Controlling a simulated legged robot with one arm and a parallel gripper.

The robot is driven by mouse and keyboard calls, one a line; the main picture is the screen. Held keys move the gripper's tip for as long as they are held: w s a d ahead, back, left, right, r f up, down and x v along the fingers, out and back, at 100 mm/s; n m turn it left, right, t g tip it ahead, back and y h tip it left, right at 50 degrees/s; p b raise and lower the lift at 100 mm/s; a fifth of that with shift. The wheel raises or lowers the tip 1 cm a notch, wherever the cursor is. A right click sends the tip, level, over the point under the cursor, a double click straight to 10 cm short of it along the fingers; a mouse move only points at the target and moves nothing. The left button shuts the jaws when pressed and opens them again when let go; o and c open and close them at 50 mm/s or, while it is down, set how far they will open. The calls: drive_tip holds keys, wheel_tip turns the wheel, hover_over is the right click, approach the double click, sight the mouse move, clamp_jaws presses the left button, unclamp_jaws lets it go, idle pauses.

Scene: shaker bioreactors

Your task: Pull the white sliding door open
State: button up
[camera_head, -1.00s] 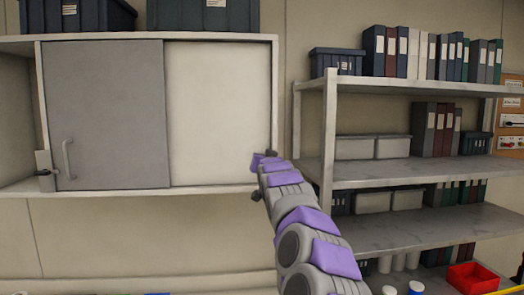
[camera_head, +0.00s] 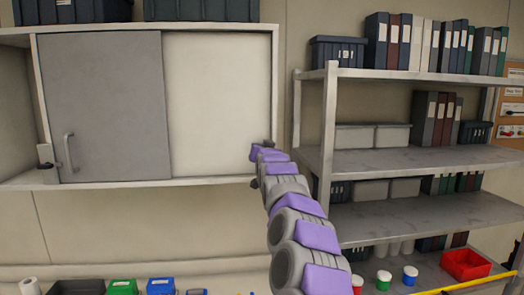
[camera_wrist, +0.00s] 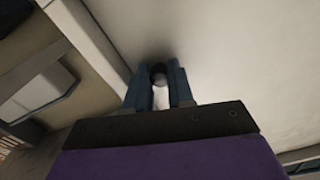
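The white sliding door (camera_head: 215,100) is the pale right panel of the wall cabinet (camera_head: 275,80) in the head view. The grey door panel (camera_head: 105,110) covers the left part. In the wrist view my gripper (camera_wrist: 158,82) has two blue fingers, apart, pointing at the pale door surface. A dark round knob or recess (camera_wrist: 158,72) shows between the fingertips. I cannot tell whether the fingers touch it.
The grey panel has a bar handle (camera_head: 68,152). Dark crates (camera_head: 200,10) stand on the cabinet. A shelf unit (camera_head: 330,130) with binders and boxes stands close to the right of my arm. Green and blue boxes (camera_head: 160,286) and a red bin (camera_head: 465,264) are lower down.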

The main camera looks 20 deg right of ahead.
sight(186, 150)
clamp_jaws()
drive_tip(key=w+a+b, duration=0.1)
drive_tip(key=a+b, duration=0.1)
drive_tip(key=a, duration=0.1)
drive_tip(key=w+a+b, duration=0.1)
drive_tip(key=a+b, duration=0.1)
drive_tip(key=a, duration=0.2)
drive_tip(key=w+a+b, duration=0.1)
drive_tip(key=a+b, duration=0.1)
drive_tip(key=a, duration=0.2)
drive_tip(key=shift+w+a, duration=0.1)
drive_tip(key=w+a+p, duration=0.1)
drive_tip(key=a, duration=0.2)
drive_tip(key=w+a+p, duration=0.1)
drive_tip(key=a+p, duration=0.1)
drive_tip(key=a, duration=0.2)
drive_tip(key=w+a+p, duration=0.1)
drive_tip(key=a+p, duration=0.1)
drive_tip(key=a, duration=0.1)
drive_tip(key=shift+a, duration=0.25)
drive_tip(key=shift+w+a+r+p, duration=0.1)
drive_tip(key=shift+w+a+p, duration=0.1)
drive_tip(key=shift+a+p, duration=0.45)
drive_tip(key=shift+w+a, duration=0.2)
drive_tip(key=shift+a, duration=0.55)
drive_tip(key=shift+f, duration=0.2)
